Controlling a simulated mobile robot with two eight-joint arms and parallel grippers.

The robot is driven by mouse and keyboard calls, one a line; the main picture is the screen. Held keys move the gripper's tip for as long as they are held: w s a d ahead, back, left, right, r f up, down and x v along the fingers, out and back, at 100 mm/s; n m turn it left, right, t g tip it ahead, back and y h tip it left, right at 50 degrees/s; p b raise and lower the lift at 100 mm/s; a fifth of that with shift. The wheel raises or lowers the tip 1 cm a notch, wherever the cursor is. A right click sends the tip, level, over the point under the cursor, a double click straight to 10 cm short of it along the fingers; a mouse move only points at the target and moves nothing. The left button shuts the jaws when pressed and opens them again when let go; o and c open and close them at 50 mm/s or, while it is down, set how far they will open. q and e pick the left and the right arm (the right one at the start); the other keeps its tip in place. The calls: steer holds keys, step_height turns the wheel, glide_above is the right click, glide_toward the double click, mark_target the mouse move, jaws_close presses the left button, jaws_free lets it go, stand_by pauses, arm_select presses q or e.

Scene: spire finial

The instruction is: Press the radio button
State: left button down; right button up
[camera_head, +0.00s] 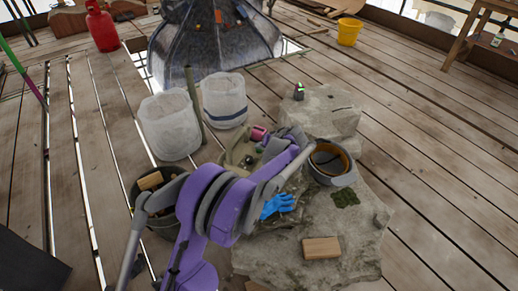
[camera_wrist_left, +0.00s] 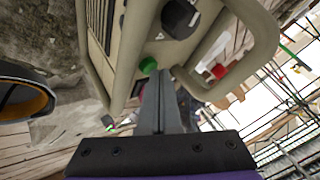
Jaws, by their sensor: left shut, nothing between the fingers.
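The radio (camera_head: 236,151) is a beige box with a carrying frame, standing on the deck beside the stone slab in the head view. My left gripper (camera_wrist_left: 157,80) is shut and empty. Its fingertips are at the radio's face, just beside and below the green button. I cannot tell whether they touch it. My right gripper is not in view.
Two white sacks (camera_head: 170,125) stand behind the radio. A dark bucket (camera_head: 160,222) is left of my arm.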

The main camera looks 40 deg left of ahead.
arm_select(q)
steer(key=shift+f, duration=0.2)
steer(key=shift+r, duration=0.15)
steer(key=shift+r+p, duration=0.3)
steer(key=shift+p, duration=0.05)
steer(key=shift+r, duration=0.1)
step_height(320, 180, up, 6)
steer(key=p, duration=0.4)
stand_by(0.3)
